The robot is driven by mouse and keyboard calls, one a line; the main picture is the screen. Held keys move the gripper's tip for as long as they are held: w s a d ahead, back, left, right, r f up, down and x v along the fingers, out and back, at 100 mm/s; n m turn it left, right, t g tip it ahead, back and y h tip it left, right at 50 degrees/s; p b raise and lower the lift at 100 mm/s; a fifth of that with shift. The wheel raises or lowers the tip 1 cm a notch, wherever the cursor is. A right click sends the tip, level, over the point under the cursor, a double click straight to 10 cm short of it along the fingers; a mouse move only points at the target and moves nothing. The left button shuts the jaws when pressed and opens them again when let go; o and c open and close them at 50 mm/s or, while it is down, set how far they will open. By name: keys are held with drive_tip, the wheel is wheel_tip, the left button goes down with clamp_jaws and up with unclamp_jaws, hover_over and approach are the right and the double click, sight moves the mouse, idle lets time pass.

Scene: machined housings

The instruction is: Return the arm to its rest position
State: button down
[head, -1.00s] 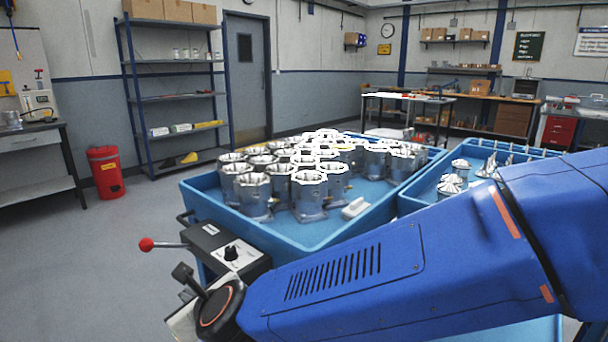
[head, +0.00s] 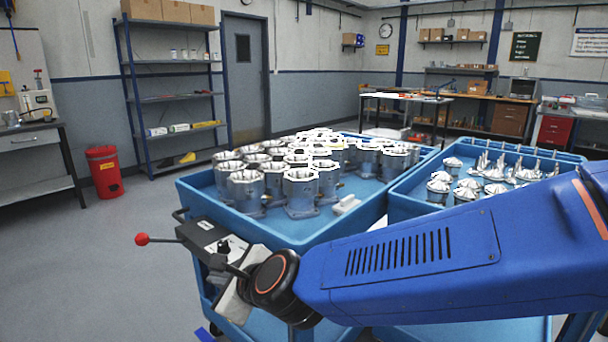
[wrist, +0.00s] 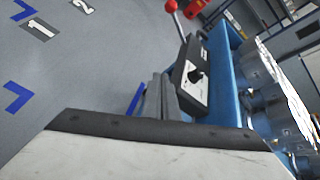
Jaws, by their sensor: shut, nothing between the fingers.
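My blue arm (head: 420,260) crosses the lower right of the head view, its dark wrist joint (head: 272,277) in front of the near left corner of a blue tray cart. My gripper (wrist: 160,92) shows in the wrist view as grey fingers close together, shut and empty. In the head view my arm's end lies beside a control box (head: 208,232) with a red-knobbed lever (head: 142,239). The box also shows in the wrist view (wrist: 196,82), just beyond the fingertips. I cannot tell whether they touch.
A second blue tray (head: 403,204) at right holds smaller metal parts (head: 466,188). Open floor (head: 90,270) lies left, with a red bin (head: 104,172) and shelves (head: 175,95) behind.

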drive_tip(key=d+n+g+h, duration=0.1)
drive_tip(key=d+n+h, duration=0.1)
drive_tip(key=d+n, duration=1.4)
drive_tip(key=s+d+f+n+g+h, duration=0.1)
drive_tip(key=s+d, duration=0.3)
drive_tip(key=d, duration=0.6)
drive_tip(key=s+d+f+n+h, duration=0.2)
drive_tip(key=s+d, duration=0.3)
drive_tip(key=d, duration=0.5)
drive_tip(key=s+d+f+n+g+h, duration=0.1)
drive_tip(key=s+d+f+h, duration=0.2)
drive_tip(key=d, duration=0.7)
drive_tip(key=shift+s+d+g+h, duration=0.35)
drive_tip(key=shift+s+h, duration=0.15)
drive_tip(key=shift+s, duration=0.15)
